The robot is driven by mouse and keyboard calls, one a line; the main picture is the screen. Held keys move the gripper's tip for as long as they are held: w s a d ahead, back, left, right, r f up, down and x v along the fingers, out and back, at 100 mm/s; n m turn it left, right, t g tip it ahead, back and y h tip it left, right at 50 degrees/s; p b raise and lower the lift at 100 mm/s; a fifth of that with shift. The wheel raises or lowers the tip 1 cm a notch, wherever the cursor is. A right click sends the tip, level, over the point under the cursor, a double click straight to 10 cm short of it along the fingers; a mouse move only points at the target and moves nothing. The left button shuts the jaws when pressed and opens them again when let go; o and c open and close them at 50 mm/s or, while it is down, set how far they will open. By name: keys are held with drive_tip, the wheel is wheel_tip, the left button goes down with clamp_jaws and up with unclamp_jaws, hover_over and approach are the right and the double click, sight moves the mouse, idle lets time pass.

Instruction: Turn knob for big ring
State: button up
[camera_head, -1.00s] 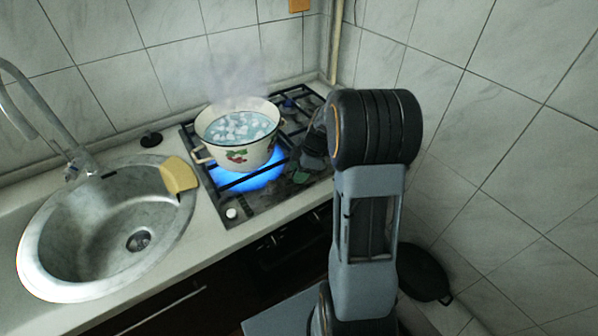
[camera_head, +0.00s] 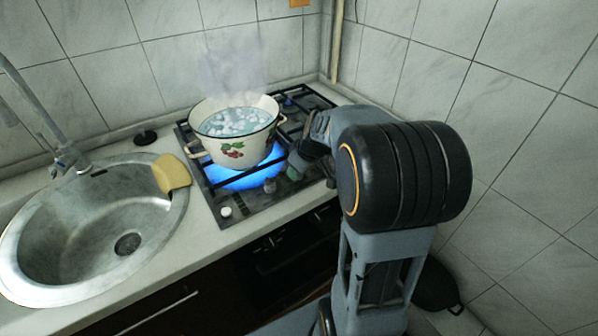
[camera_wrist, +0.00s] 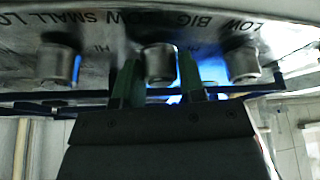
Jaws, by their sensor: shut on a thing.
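The middle knob (camera_wrist: 160,65) of a row of metal knobs sits between the two green fingers of my gripper (camera_wrist: 158,82) in the wrist view, and the gripper is shut on it. In the head view my gripper (camera_head: 294,170) is low over the right front of the stove, partly hidden by my arm. Panel lettering includes "BIG", "SMALL", "LOW" and "HI". A blue flame (camera_head: 240,180) burns under a white enamel pot (camera_head: 232,150) with a fruit pattern and steaming, pale contents. Which ring the gripped knob serves is unclear.
Other knobs (camera_wrist: 58,65) (camera_wrist: 243,65) flank the fingers closely. The stove (camera_head: 245,205) has dark grates. A sink (camera_head: 80,235) and yellow sponge (camera_head: 171,172) are at left. A tiled wall (camera_head: 510,120) stands at right.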

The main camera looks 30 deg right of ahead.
drive_tip(key=m, duration=0.2)
drive_tip(key=m+h+p, duration=0.1)
drive_tip(key=m, duration=0.1)
drive_tip(key=shift+r+h, duration=0.15)
drive_tip(key=shift+h, duration=0.15)
drive_tip(key=shift+a+m+h+p, duration=0.1)
drive_tip(key=shift+m+h+p, duration=0.6)
drive_tip(key=shift+m, duration=1.4)
drive_tip(key=o, duration=0.9)
drive_tip(key=p+v, duration=0.1)
drive_tip(key=v, duration=1.2)
drive_tip(key=shift+s+r, duration=0.15)
drive_tip(key=shift+r, duration=0.05)
drive_tip(key=shift+a, duration=0.1)
